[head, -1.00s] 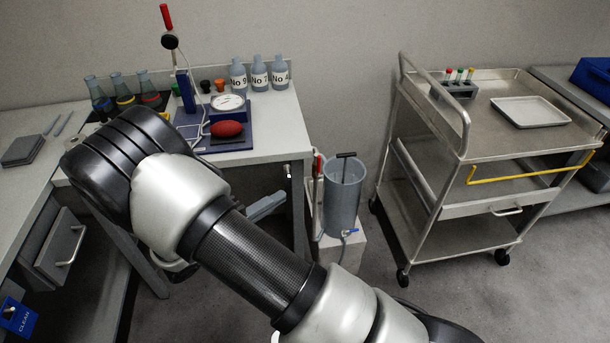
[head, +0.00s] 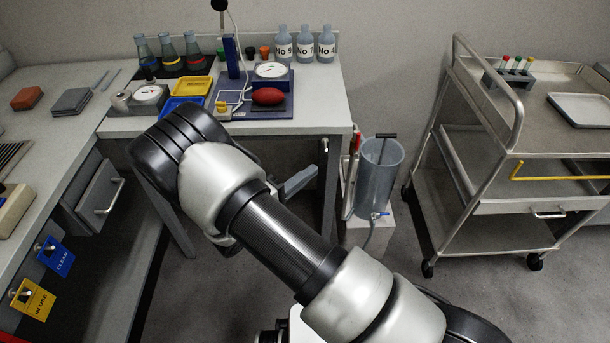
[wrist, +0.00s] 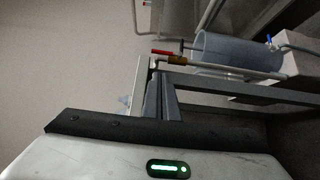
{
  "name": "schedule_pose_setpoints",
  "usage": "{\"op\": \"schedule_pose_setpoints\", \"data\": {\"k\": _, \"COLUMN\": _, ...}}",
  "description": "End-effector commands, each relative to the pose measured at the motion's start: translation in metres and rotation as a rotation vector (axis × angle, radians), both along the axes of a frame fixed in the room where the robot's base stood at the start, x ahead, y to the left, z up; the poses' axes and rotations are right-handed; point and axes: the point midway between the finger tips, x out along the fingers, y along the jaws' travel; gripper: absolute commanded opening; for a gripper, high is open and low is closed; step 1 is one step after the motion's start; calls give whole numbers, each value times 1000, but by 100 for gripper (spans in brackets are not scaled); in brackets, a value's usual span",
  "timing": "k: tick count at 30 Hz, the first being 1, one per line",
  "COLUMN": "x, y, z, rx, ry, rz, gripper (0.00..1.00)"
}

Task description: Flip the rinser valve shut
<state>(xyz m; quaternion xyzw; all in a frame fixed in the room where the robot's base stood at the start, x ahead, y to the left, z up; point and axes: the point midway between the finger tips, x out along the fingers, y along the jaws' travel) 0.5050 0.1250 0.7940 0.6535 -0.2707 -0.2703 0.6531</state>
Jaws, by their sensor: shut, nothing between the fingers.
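The rinser, a grey cylinder (head: 380,170), stands on a low white stand right of the bench. A red lever (head: 355,140) is on the pipe at its left. In the wrist view the red lever (wrist: 161,52) lies beside a brass-coloured body (wrist: 178,60). A blue tap (head: 379,215) is low on the cylinder, also in the wrist view (wrist: 268,40). I cannot tell which one is the rinser valve. My gripper (wrist: 161,78) is shut and empty, apart from both. In the head view my arm hides most of it.
The bench (head: 230,127) with bottles and a scale is at left; its leg (head: 330,185) stands between my arm and the rinser. A steel cart (head: 515,140) is close on the rinser's right. Floor in front of the rinser is clear.

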Motion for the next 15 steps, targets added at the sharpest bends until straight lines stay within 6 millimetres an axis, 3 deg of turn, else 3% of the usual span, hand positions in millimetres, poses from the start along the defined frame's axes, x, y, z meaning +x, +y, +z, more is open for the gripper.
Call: {"op": "schedule_pose_setpoints", "data": {"k": 15, "x": 80, "y": -82, "z": -1, "rx": -1, "ry": -1, "rz": -3, "gripper": 0}}
